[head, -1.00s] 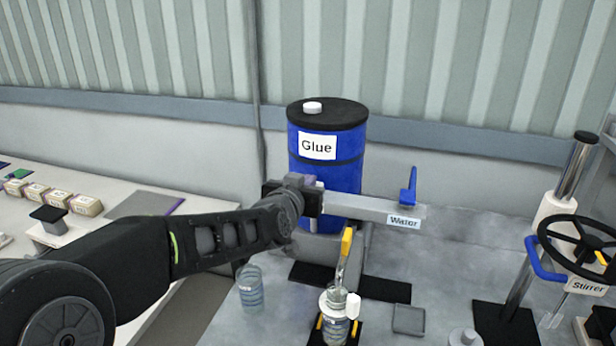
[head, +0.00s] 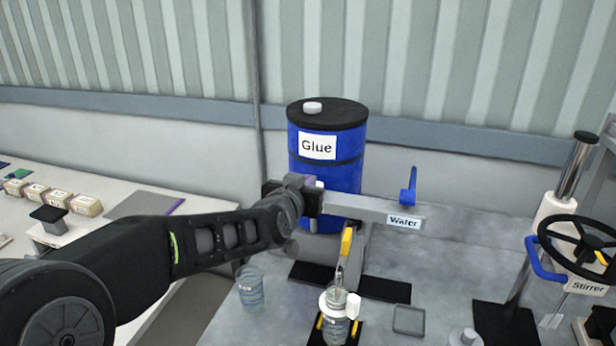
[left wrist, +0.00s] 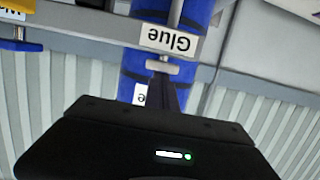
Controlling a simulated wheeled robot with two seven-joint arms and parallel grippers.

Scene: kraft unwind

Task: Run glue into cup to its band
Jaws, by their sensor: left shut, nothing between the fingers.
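The blue glue drum (head: 350,175) with its black lid stands at the back. My left gripper (head: 312,196) is in front of its lower part, at the left end of the grey rail, and hides what lies behind it. In the left wrist view its fingers (left wrist: 166,88) are shut and empty, close to a small grey T-shaped piece (left wrist: 170,66) under an upside-down Glue sign (left wrist: 171,40); contact cannot be told. A clear cup with bluish bands (head: 250,290) stands on the bench. Another clear vessel (head: 336,302) stands on a black pad below the yellow-handled part (head: 347,242).
The grey rail (head: 370,206) carries a Water sign (head: 404,222) and a blue lever (head: 409,188). The stirrer wheel (head: 575,245) stands at right. A small grey tray (head: 408,320) lies on the bench. Small boxes (head: 58,198) sit on the left table.

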